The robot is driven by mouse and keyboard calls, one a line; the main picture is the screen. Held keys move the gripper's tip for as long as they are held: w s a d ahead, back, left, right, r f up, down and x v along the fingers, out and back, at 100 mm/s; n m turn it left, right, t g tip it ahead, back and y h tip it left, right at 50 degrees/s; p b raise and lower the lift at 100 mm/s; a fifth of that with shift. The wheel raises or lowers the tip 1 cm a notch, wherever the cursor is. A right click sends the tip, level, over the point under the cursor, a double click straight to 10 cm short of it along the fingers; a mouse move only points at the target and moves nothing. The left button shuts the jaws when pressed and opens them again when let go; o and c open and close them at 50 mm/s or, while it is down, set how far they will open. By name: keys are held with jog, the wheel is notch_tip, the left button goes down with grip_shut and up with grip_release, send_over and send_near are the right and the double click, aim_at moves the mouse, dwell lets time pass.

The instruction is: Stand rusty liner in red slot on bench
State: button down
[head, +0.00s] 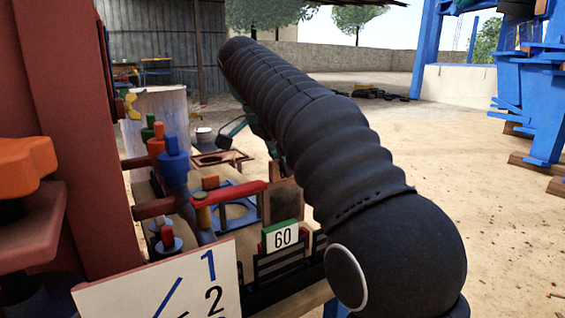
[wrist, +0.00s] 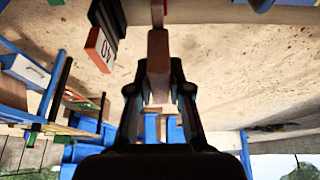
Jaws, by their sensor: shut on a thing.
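In the wrist view my gripper (wrist: 159,92) is shut on a brown, rusty-looking liner (wrist: 158,52), seen nearly edge-on between the fingertips. In the head view a rusty brown plate (head: 283,201), apparently this liner, stands upright above the bench beside my arm, which hides its right side. My gripper is mostly hidden by the arm there. A black rack (head: 283,266) with a green-topped "60" card is just below the plate. In the wrist view a red-orange block (wrist: 100,49) with a numbered label sits left of the liner. I cannot tell which slot is red, or whether the liner touches anything.
A red bar (head: 228,194) and several coloured knobs (head: 174,160) crowd the bench's left side. A white numbered sign (head: 160,287) and a large red frame (head: 85,120) stand close at left. Blue machinery (head: 545,90) is far right. Open sandy ground (head: 500,230) lies right of my arm.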

aim_at(270, 167)
jog(key=shift+f+b, duration=2.8)
jog(key=shift+f, duration=1.2)
jog(key=c, duration=1)
grip_release()
jog(key=shift+f, duration=0.1)
jog(key=shift+v, duration=3.8)
